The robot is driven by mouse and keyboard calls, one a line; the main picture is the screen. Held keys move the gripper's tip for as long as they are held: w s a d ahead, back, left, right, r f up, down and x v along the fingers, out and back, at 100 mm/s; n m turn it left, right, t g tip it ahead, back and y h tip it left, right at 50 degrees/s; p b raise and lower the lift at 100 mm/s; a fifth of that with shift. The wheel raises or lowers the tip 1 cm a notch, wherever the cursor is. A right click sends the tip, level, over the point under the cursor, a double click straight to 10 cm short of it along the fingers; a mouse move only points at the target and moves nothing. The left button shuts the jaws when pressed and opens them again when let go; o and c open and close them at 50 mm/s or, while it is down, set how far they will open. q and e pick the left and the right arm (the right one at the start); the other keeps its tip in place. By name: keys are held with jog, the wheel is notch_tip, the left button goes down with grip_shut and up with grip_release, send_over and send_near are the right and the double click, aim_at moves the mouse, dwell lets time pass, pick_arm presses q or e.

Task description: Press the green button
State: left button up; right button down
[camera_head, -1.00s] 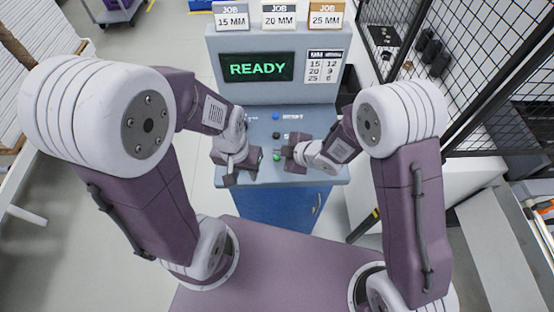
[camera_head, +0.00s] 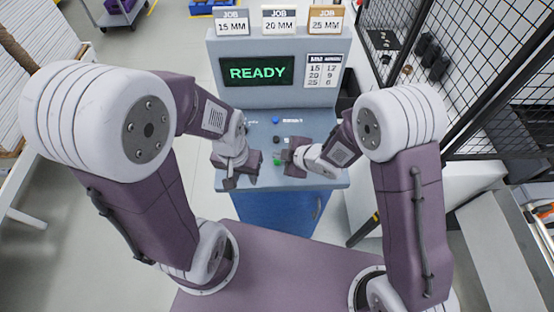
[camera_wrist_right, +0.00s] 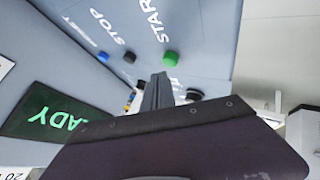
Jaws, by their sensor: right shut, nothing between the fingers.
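The green button (camera_head: 277,162) is on the grey sloped panel of the machine, below a black button and a blue button. In the right wrist view the green button (camera_wrist_right: 171,57) stands beside the word START. My right gripper (camera_head: 283,156) is close above the panel by the green button. Its fingers (camera_wrist_right: 158,90) are shut and empty; in the wrist view their tips lie just short of the green button, with no clear contact. My left gripper (camera_head: 240,183) hangs at the panel's front left edge, fingers apart and empty, away from the buttons.
The black button (camera_wrist_right: 129,57) by STOP and the blue button (camera_wrist_right: 103,56) by RESET are in line with the green one. The machine's screen (camera_head: 257,70) reads READY. A wire-mesh fence (camera_head: 490,70) stands at the right.

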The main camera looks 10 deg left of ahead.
jog(key=shift+f, duration=0.1)
dwell(0.8)
jog(key=shift+f+b, duration=0.3)
jog(key=shift+b, duration=0.2)
